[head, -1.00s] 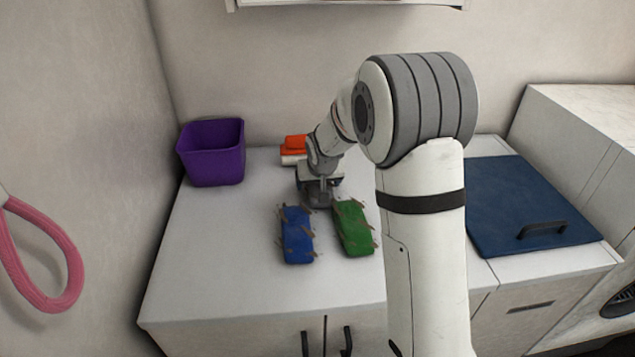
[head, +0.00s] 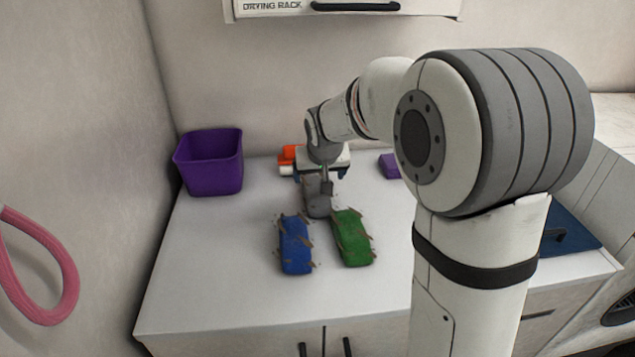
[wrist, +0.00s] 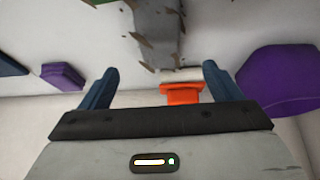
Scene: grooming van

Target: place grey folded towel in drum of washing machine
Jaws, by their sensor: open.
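The grey folded towel (head: 317,203) lies on the counter behind the blue and green towels, partly hidden by my wrist. It has brown bits on it and also shows at the top of the wrist view (wrist: 158,32). My gripper (head: 320,174) is open and empty, just above and behind the grey towel. A dark round door (head: 620,311), apparently the washing machine's, is cut off at the lower right edge. Its drum interior cannot be seen.
A blue towel (head: 295,246) and a green towel (head: 353,239), both with brown bits, lie in front. Orange items (head: 287,157), a purple bin (head: 209,163) and a purple block (head: 389,165) stand behind. A drying rack cabinet (head: 345,8) hangs above. The counter's left front is clear.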

